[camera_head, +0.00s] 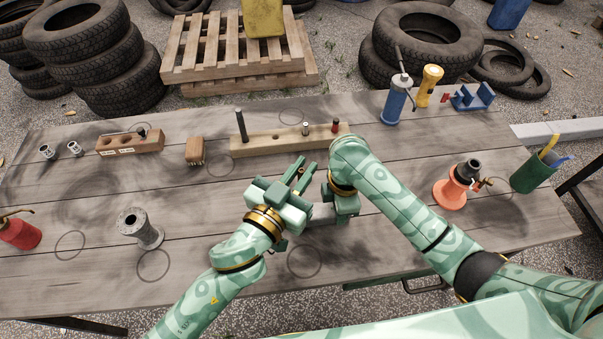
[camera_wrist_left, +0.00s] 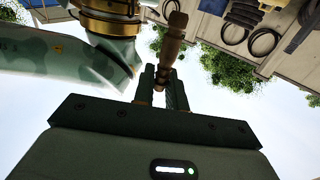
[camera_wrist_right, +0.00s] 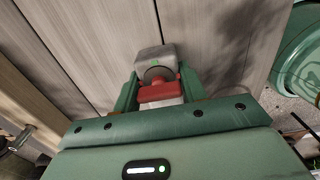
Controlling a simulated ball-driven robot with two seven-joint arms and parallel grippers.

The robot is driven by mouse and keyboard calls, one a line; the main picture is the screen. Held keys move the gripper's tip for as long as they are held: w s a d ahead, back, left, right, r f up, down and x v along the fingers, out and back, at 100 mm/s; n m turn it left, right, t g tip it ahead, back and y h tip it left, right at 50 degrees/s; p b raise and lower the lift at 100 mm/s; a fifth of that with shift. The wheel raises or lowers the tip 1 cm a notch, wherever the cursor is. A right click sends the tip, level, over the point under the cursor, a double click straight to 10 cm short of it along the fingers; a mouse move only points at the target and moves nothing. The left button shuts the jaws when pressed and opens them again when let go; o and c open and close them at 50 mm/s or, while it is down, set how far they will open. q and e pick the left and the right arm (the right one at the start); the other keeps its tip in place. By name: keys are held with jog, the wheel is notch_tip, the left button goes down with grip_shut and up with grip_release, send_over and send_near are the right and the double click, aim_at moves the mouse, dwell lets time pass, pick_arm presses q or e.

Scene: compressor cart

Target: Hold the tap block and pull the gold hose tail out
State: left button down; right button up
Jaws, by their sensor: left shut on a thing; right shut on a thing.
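My left gripper (camera_head: 300,172) is raised over the middle of the table, its fingers pointing away. In the left wrist view its fingers (camera_wrist_left: 162,88) are shut on the gold hose tail (camera_wrist_left: 171,45), a brownish ribbed piece standing out beyond the tips. In the right wrist view my right gripper (camera_wrist_right: 158,92) is shut on the tap block, with a red part (camera_wrist_right: 159,91) between the fingers and a grey block (camera_wrist_right: 154,60) with a round front beyond them. In the head view the arms partly hide both pieces, so I cannot tell whether tail and block touch.
A long wooden rack (camera_head: 285,142) with pegs lies behind my grippers. A brown brush (camera_head: 195,151) and a drilled block (camera_head: 130,142) lie left of it. A grey spool (camera_head: 138,227) stands front left. An orange-based stand (camera_head: 450,193) and green cup (camera_head: 533,173) are at right.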

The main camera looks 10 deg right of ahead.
jog(key=o, duration=1.3)
notch_tip(320, 180, up, 10)
jog(key=shift+w+r, duration=0.15)
jog(key=shift+r, duration=0.85)
